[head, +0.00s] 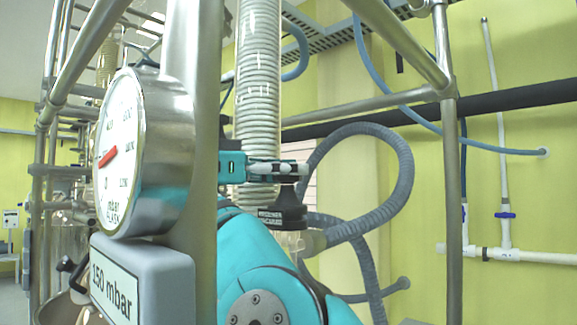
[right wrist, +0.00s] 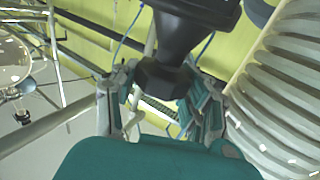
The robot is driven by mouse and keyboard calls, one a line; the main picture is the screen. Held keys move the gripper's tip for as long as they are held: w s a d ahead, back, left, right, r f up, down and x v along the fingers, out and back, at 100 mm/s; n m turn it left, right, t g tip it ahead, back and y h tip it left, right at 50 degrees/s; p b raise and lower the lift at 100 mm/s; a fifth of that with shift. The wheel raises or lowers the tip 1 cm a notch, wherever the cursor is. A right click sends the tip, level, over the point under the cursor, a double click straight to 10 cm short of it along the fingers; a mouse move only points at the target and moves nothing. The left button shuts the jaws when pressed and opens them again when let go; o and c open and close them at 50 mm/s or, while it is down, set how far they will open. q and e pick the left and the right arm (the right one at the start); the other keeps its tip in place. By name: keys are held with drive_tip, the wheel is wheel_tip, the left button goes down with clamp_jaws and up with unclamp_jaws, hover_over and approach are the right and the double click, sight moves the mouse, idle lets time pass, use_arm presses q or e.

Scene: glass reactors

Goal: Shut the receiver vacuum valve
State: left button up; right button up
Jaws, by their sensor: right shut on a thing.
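The receiver vacuum valve (head: 290,207) is a black fitting in the middle of the head view, with a small dark label that seems to begin with "Receiver". It sits in front of the lower end of a ribbed glass coil column. My right gripper (head: 272,171), teal with grey fingers, reaches it from below and is shut on its upper part. In the right wrist view the black valve handle (right wrist: 165,78) lies between the two fingers (right wrist: 158,100). The handle's exact angle is hard to read. My left gripper is not in view.
A round pressure gauge (head: 125,150) and a grey box reading 150 mbar (head: 150,285) stand close at the left. The coil column (head: 257,85) rises behind the gripper. A grey corrugated hose (head: 400,165) loops at the right. Steel frame tubes (head: 450,200) surround the space.

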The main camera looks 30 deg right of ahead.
drive_tip(key=shift+f, duration=0.2)
drive_tip(key=o, duration=1.2)
drive_tip(key=shift+a, duration=0.1)
drive_tip(key=shift+o, duration=0.2)
drive_tip(key=shift+r, duration=0.15)
